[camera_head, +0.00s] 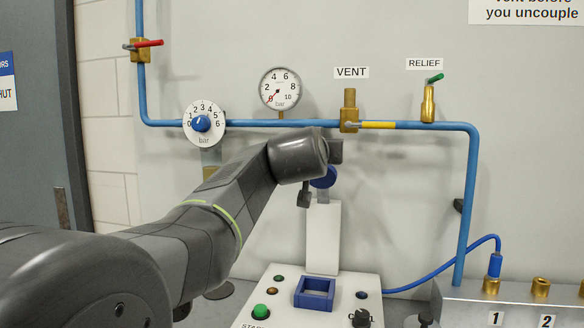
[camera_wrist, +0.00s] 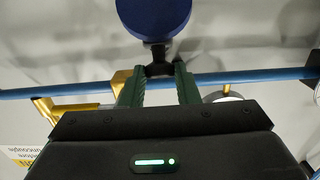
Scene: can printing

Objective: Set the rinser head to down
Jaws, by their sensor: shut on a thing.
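The rinser head appears to be the round dark blue disc (camera_head: 323,178) at the top of a white upright post (camera_head: 322,240) in the head view, partly hidden by my arm. The blue disc (camera_wrist: 153,18) also shows at the top of the wrist view, which looks upside down, with a short dark stem (camera_wrist: 158,60) joined to it. The green fingers of my gripper (camera_wrist: 159,76) are on both sides of the stem and closed on it. The fingertips are hidden in the head view. The exact tilt of the head is hard to tell.
A console (camera_head: 340,283) with a green button and a square blue holder (camera_head: 315,293) stands below. Blue pipe (camera_head: 265,124) runs along the wall behind, with a gauge (camera_head: 279,88), a regulator dial (camera_head: 204,122), a vent valve (camera_head: 349,112) and a relief valve (camera_head: 429,103).

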